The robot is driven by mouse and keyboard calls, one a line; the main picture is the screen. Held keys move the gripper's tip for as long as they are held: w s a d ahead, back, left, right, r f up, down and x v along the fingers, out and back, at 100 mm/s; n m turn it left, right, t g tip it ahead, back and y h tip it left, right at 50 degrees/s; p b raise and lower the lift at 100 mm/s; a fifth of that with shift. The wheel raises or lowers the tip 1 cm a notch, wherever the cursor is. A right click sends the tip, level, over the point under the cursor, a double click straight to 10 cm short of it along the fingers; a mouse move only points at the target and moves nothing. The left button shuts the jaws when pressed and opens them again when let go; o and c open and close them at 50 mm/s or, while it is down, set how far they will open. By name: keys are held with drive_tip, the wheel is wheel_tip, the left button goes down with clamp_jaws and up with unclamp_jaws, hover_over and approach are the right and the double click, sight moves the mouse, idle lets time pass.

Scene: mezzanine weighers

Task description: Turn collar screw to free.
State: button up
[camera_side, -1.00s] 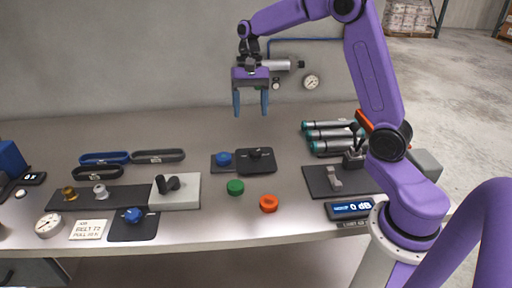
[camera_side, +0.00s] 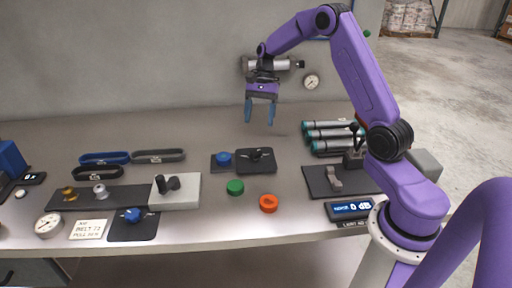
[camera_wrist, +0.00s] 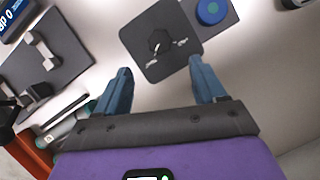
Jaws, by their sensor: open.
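A black knob (camera_side: 257,154) with a pointer stands on a square black plate (camera_side: 268,167) near the middle of the table. In the wrist view the knob (camera_wrist: 159,42) has a small white label on either side, too blurred to read; I cannot tell for sure that it is the collar screw. Another knob, blue (camera_side: 132,214), sits on a black plate at the front left. My gripper (camera_side: 260,114) is open and empty, well above the table and behind the middle plate. In the wrist view the plate shows beyond my two blue fingers (camera_wrist: 160,78).
A blue button (camera_side: 223,158) on a dark base adjoins the plate's left side. Green (camera_side: 235,187) and orange (camera_side: 268,203) round pieces lie in front. A lever plate (camera_side: 318,188) and several cylinders (camera_side: 330,135) are to the right. The table behind the plate is clear.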

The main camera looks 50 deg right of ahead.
sight(255, 151)
drive_tip(key=x, duration=1)
drive_tip(key=shift+f, duration=0.15)
drive_tip(key=c, duration=1.1)
drive_tip(key=shift+o, duration=0.2)
